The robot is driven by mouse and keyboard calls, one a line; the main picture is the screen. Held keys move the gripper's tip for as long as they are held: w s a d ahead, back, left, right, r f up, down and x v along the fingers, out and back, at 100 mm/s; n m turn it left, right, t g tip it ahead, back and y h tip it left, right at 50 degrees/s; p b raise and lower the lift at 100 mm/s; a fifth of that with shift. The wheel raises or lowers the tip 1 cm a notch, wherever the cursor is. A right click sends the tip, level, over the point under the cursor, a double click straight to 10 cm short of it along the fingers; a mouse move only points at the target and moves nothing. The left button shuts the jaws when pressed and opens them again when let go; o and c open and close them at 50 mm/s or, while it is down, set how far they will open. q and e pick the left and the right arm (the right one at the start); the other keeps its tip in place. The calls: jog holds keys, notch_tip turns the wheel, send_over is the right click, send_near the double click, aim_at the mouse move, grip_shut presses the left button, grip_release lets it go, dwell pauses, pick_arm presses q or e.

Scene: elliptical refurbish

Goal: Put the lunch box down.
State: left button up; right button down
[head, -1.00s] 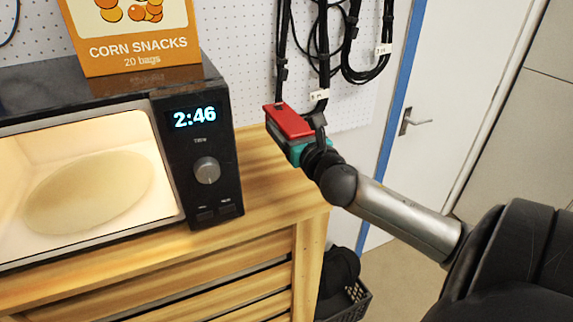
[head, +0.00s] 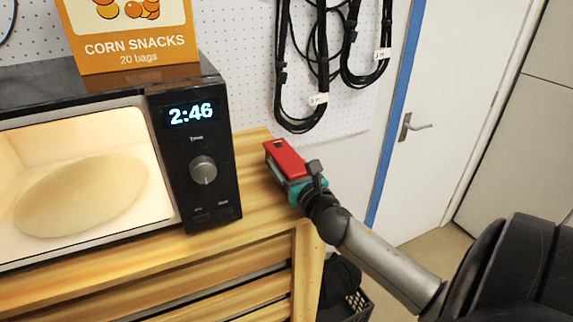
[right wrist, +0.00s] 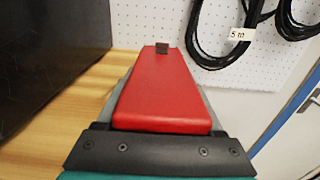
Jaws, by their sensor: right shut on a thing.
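The lunch box (head: 284,159) has a red lid and a greyish lower body. It is at the right end of the wooden counter, right of the microwave. My right gripper (head: 302,187) is shut on its near end. In the right wrist view the red lid (right wrist: 163,92) stretches away from my gripper (right wrist: 160,150), with a dark latch at the far end. The lunch box looks level and low over the counter top; I cannot tell whether its underside touches the wood. My left gripper is not in view.
A black microwave (head: 203,120) with its lit interior showing stands left of the lunch box. A corn snacks box (head: 135,45) is on top of it. Bare wooden counter (head: 250,185) lies between. Black cables (head: 300,115) hang on the pegboard behind. A basket (head: 350,305) stands below the counter's right end.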

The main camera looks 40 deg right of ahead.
grip_release()
jog(key=shift+f, duration=0.1)
jog(key=b+v, duration=0.1)
jog(key=v, duration=1.1)
